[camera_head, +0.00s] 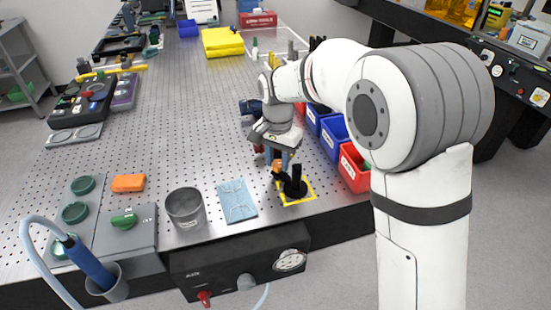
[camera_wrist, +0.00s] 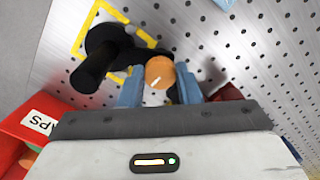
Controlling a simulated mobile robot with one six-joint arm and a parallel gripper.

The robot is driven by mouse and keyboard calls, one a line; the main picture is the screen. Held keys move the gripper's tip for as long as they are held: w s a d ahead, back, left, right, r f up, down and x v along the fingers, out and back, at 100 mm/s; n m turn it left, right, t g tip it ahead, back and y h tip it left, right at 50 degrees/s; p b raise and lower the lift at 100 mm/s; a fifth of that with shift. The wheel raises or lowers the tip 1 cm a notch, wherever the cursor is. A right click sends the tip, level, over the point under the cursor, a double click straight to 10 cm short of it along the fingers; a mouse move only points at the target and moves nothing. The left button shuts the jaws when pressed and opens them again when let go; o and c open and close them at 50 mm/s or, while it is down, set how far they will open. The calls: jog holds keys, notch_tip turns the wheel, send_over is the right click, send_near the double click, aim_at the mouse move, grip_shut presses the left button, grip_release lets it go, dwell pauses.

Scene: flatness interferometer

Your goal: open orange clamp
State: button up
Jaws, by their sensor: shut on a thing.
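The orange clamp (camera_wrist: 160,72) is a round orange knob with a white mark, beside a black post on a round black base (camera_wrist: 103,45). My gripper (camera_wrist: 160,88) has its two blue fingers on either side of the orange knob and is shut on it. In the head view my gripper (camera_head: 279,160) points down at the clamp (camera_head: 278,166), which is partly hidden by the fingers. The black stand (camera_head: 295,186) is upright inside a yellow square outline (camera_head: 309,200) on the perforated metal table.
Red (camera_head: 354,168) and blue (camera_head: 333,136) bins stand close on the right. A blue cloth (camera_head: 237,201), a grey metal cup (camera_head: 185,208) and an orange block (camera_head: 128,183) lie to the left. The table's middle is clear.

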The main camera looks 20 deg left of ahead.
jog(key=shift+r, duration=0.1)
jog(key=shift+n, duration=0.4)
jog(key=n, duration=0.2)
jog(key=shift+n, duration=0.3)
jog(key=n+p, duration=0.1)
jog(key=n, duration=0.3)
jog(key=shift+n, duration=0.4)
jog(key=n, duration=0.9)
jog(key=shift+p, duration=0.3)
jog(key=shift+n, duration=0.3)
